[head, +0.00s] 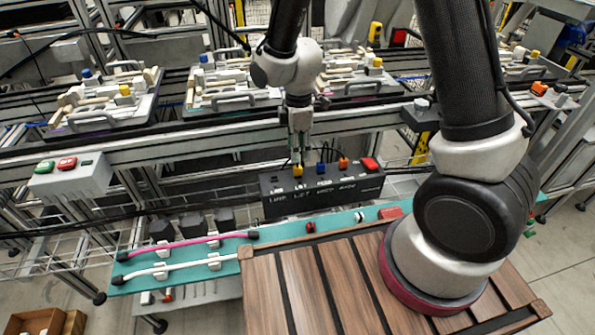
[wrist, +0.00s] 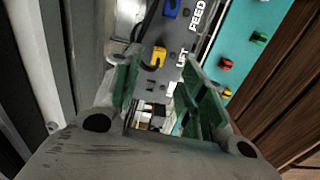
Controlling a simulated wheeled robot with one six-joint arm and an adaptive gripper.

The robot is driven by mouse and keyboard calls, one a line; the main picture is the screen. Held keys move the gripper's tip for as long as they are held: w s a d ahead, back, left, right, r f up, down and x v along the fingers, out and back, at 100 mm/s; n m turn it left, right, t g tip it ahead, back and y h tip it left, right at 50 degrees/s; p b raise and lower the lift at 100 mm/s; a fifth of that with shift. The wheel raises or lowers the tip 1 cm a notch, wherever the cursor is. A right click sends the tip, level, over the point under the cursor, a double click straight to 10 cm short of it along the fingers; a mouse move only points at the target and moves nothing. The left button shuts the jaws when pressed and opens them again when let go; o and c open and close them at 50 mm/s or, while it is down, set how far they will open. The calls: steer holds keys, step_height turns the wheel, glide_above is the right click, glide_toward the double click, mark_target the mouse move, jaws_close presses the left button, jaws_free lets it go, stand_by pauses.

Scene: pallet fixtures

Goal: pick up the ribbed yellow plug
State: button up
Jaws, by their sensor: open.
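A yellow plug (head: 298,171) stands at the top of a black labelled box (head: 320,205), left of a blue plug (head: 320,168). Its ribs are too small to make out. My gripper (head: 300,152) points down just above the yellow plug. In the wrist view my gripper's green fingers (wrist: 161,62) are apart with nothing held. The yellow plug (wrist: 156,57) shows in the gap between the fingertips, nearer the left finger. I cannot tell how much height separates them. The blue plug (wrist: 171,9) is at the top of the wrist view.
An orange plug (head: 343,163) and a red part (head: 370,164) are farther right on the box. A teal board (head: 130,279) with pink and white cables lies in front. A button box (head: 70,177) is at left. Metal rails and loaded pallets run behind.

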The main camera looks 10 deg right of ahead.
mark_target(300, 166)
steer(key=shift+f, duration=0.25)
steer(key=f, duration=0.7)
steer(key=shift+w+d+f, duration=0.1)
steer(key=shift+d+f, duration=0.05)
steer(key=shift+d, duration=0.1)
steer(key=shift+c, duration=0.5)
steer(key=c, duration=0.8)
